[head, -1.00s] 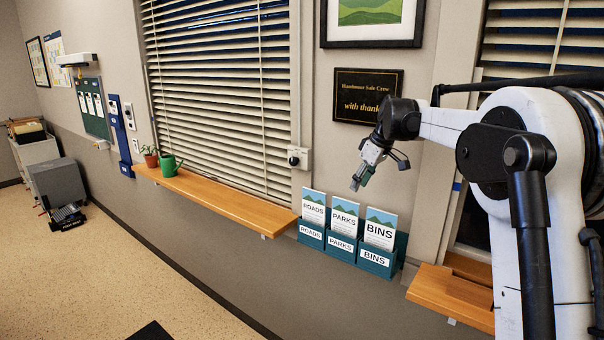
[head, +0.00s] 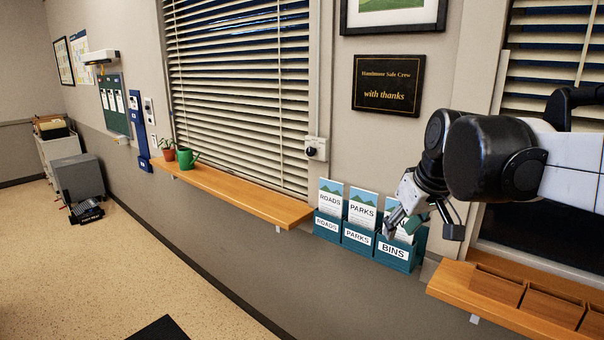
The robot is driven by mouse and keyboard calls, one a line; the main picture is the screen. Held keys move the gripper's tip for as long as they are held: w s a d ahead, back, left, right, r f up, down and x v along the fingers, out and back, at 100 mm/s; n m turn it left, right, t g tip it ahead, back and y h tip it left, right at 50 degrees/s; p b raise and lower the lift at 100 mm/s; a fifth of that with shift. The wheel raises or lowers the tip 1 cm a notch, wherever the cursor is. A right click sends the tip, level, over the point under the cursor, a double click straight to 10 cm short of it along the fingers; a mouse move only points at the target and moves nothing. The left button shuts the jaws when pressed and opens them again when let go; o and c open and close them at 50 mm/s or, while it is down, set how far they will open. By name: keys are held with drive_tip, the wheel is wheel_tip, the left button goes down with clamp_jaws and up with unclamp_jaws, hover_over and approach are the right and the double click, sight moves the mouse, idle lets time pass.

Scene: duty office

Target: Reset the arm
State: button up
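My arm reaches in from the right edge of the head view, folded in front of the wall and the right window. My gripper (head: 421,220) hangs at its end, pointing down, in front of the BINS leaflets as seen in the picture. Its fingers look spread apart, with nothing seen between them. The depth between the gripper and the leaflet holder cannot be told. The BINS leaflet is partly hidden behind the gripper.
A teal leaflet holder (head: 357,239) labelled ROADS, PARKS and BINS is on the wall. A wooden sill (head: 240,196) bears a potted plant (head: 168,150) and a green watering can (head: 187,158). A right sill (head: 455,283) has wooden compartments. A plaque (head: 388,84) hangs above. The floor at left is open.

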drive_tip(key=s+f+m+t+h+b, duration=0.1)
drive_tip(key=s+f+m+b, duration=0.2)
drive_tip(key=s+f, duration=1.2)
drive_tip(key=s, duration=0.4)
drive_tip(key=shift+s+f+m+t+b, duration=0.15)
drive_tip(key=shift+f+m+t+b, duration=0.15)
drive_tip(key=shift+t+b, duration=0.1)
drive_tip(key=shift+d, duration=0.1)
